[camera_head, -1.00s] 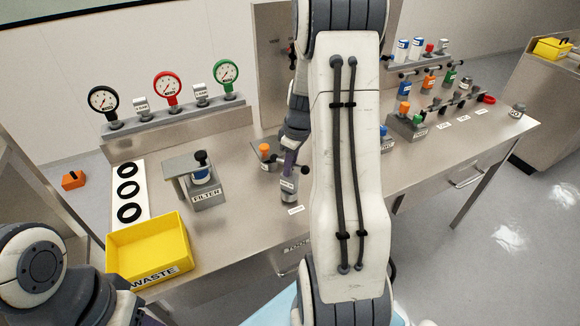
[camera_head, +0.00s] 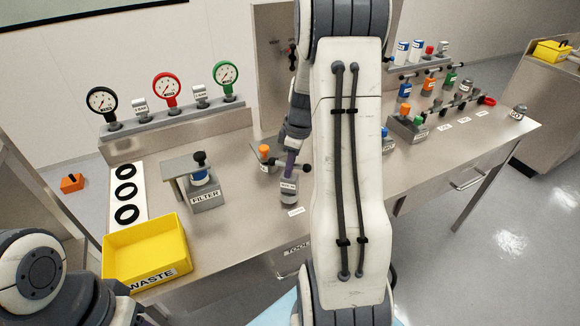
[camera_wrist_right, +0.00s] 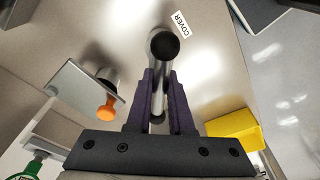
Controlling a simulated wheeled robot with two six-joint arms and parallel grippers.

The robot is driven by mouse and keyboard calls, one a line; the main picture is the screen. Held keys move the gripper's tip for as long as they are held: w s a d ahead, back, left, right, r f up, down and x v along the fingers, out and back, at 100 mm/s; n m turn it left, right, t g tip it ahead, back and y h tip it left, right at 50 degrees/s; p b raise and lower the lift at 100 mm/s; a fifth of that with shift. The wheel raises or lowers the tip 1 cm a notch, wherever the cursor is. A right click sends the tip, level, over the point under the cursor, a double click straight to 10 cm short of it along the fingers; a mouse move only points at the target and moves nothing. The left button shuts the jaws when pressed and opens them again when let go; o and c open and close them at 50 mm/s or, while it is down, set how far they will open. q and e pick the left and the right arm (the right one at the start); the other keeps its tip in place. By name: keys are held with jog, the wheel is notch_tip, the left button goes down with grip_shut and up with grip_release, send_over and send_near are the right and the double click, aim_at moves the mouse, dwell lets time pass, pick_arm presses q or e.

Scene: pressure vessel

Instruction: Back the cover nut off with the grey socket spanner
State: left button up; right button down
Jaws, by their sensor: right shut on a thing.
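The grey socket spanner (camera_head: 288,188) stands about upright near the table's front edge, a white label on its body. A black ball end (camera_head: 308,168) of its cross handle sticks out to the right; a ball end also shows in the right wrist view (camera_wrist_right: 164,46). My right gripper (camera_head: 291,167), with purple fingers, is shut on the spanner near its top; the fingers also show in the right wrist view (camera_wrist_right: 160,95). The cover nut is hidden, so I cannot tell how the socket sits on it. A COVER label (camera_wrist_right: 180,25) lies beside the spanner. My left gripper is out of view.
An orange-topped part (camera_head: 264,152) stands just left of the spanner. The filter stand (camera_head: 207,201) and yellow waste bin (camera_head: 146,282) are further left. Gauges (camera_head: 166,88) line the back. A rack with coloured spanners (camera_head: 430,83) is at the right. My right forearm hides the table's middle.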

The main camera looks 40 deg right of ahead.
jog(key=shift+r, duration=0.2)
jog(key=shift+r+p, duration=2.6)
jog(key=shift+r, duration=0.75)
jog(key=shift+r, duration=0.1)
